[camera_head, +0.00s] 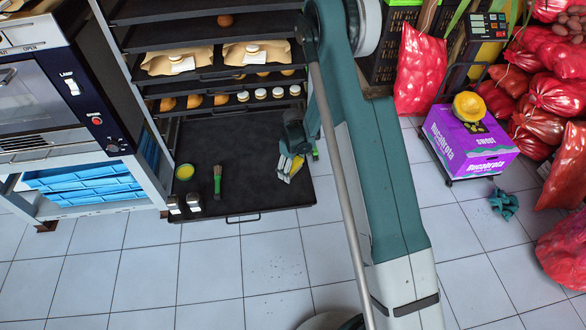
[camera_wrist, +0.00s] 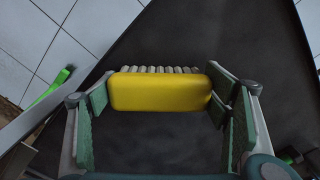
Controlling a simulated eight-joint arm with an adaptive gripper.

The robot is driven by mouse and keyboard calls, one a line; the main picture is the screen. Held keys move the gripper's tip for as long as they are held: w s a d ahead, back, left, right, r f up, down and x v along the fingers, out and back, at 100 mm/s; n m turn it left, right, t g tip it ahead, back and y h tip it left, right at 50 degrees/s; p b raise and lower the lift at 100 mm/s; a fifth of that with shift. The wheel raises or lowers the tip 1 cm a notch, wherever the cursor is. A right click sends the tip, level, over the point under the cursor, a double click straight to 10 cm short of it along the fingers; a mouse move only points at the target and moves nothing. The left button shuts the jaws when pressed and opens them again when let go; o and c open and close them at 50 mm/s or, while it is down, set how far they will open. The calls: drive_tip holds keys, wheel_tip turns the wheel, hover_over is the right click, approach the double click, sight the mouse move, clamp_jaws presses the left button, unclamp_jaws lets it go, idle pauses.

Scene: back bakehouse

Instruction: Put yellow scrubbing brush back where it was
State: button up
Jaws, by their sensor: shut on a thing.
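The yellow scrubbing brush (camera_wrist: 160,92) is a rounded yellow block with a row of pale bristles along its upper edge in the wrist view. My gripper (camera_wrist: 163,104) is shut on it, one finger at each end. In the head view my gripper (camera_head: 290,168) is over the right part of the dark pulled-out tray (camera_head: 245,150), and the brush is mostly hidden there. The dark tray surface (camera_wrist: 235,40) also shows behind the brush in the wrist view. I cannot tell whether the brush touches the tray.
The tray's middle is clear. Shelves with bread and jars rise behind.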

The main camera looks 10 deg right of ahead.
drive_tip(key=o, duration=1.1)
drive_tip(key=shift+f, duration=0.1)
wheel_tip(320, 180, up, 12)
drive_tip(key=p, duration=0.3)
drive_tip(key=shift+r, duration=0.2)
